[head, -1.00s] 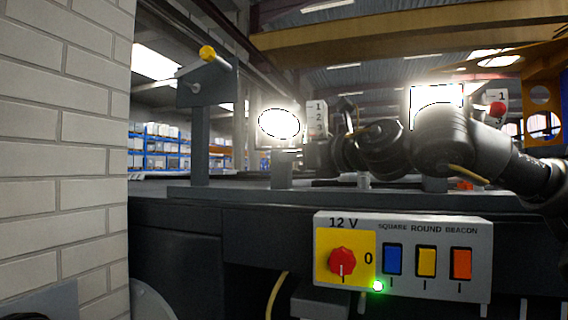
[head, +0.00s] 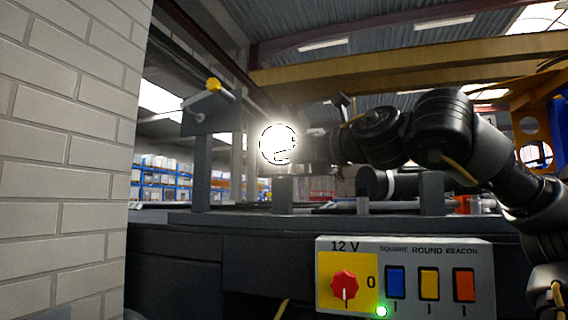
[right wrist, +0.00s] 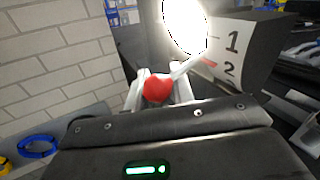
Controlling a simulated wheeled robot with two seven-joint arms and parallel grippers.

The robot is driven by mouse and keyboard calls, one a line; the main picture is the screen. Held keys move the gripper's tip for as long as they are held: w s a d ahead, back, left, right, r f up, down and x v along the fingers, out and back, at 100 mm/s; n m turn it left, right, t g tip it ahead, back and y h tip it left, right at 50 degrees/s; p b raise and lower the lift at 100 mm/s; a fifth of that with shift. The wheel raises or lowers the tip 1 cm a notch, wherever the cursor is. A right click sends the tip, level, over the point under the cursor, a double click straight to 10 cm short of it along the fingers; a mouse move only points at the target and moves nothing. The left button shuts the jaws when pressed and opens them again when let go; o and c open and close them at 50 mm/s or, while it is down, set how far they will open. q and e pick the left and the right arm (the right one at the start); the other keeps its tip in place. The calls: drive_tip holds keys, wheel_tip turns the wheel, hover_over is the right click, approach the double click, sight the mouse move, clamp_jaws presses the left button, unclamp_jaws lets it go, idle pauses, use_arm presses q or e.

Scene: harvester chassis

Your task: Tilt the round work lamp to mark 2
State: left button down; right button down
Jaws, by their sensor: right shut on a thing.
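The round work lamp (head: 277,145) is lit and glows white left of centre in the head view. It also shows at the top of the right wrist view (right wrist: 185,22). A red knob (right wrist: 157,88) on a light lever sits below it. My right gripper (right wrist: 162,90) is shut on this knob, with a finger on each side. In the head view my right gripper lies just right of the lamp, partly lost in glare. A mark plate (right wrist: 231,52) shows 1 and 2 beside the lever; I cannot tell exactly which mark the lamp stands at. My left gripper is out of view.
A control panel (head: 404,255) with a red rotary switch (head: 344,285) and blue, yellow and orange switches is below. A white brick wall (head: 65,160) closes the left side. My right arm hides the area behind it.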

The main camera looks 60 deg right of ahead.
drive_tip(key=shift+s+a+r, duration=0.1)
drive_tip(key=shift+a+r, duration=0.05)
drive_tip(key=shift+r, duration=0.1)
drive_tip(key=c, duration=1.5)
unclamp_jaws()
drive_tip(key=shift+s, duration=0.1)
drive_tip(key=shift+s+a, duration=0.15)
drive_tip(key=shift+s, duration=0.1)
drive_tip(key=shift+s+f+b, duration=0.15)
drive_tip(key=shift+s+b, duration=0.25)
drive_tip(key=shift+b, duration=0.1)
drive_tip(key=b+v, duration=0.3)
drive_tip(key=v, duration=0.6)
drive_tip(key=shift+s+a+b, duration=0.1)
drive_tip(key=shift+s+b, duration=0.2)
drive_tip(key=shift+s, duration=0.1)
drive_tip(key=shift+r, duration=0.2)
